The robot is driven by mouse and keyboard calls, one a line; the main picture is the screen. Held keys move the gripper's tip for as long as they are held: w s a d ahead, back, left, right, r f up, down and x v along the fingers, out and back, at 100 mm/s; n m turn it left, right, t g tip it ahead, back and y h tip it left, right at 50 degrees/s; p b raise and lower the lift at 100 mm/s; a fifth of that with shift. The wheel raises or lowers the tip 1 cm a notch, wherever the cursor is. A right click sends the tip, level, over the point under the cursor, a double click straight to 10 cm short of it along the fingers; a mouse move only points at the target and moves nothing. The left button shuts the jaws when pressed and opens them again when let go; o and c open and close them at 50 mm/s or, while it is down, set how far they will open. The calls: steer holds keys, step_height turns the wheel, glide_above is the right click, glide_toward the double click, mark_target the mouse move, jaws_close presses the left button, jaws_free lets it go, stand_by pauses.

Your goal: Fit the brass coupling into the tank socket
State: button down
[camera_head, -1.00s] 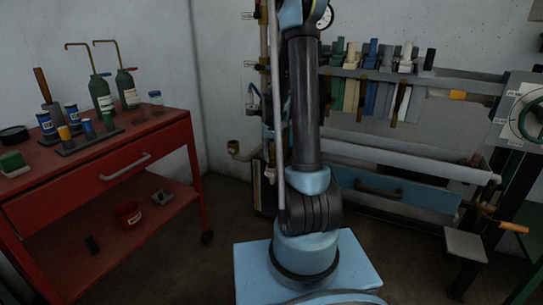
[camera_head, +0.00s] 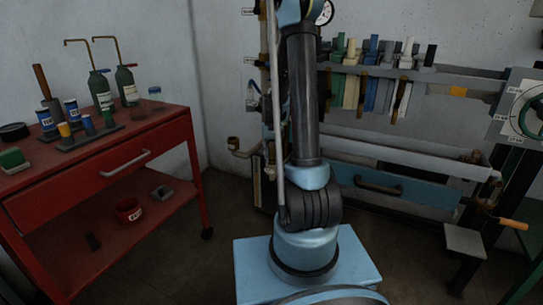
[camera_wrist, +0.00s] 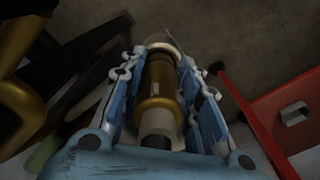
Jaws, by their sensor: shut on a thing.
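The brass coupling (camera_wrist: 157,78), a brass cylinder with a paler grey section at its lower end, lies lengthwise between the blue-and-white fingers of my gripper (camera_wrist: 160,58) in the wrist view. The fingers are closed on both its sides. A pale rounded rim shows at its far end; I cannot tell whether this belongs to the coupling. My gripper and the coupling are out of sight in the head view. I cannot make out the tank socket for certain in either view.
A red cart (camera_head: 100,175) with bottles and cans stands left. A brass pipe elbow (camera_head: 235,143) sticks out by the back wall. A rack of hanging tools (camera_head: 372,75) and a blue drawer (camera_head: 400,190) are right. A large brass pipe (camera_wrist: 15,50) is close at left in the wrist view.

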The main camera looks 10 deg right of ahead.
steer(key=shift+f, duration=0.65)
steer(key=c, duration=1.1)
jaws_free()
step_height(320, 180, up, 12)
steer(key=shift+f, duration=0.1)
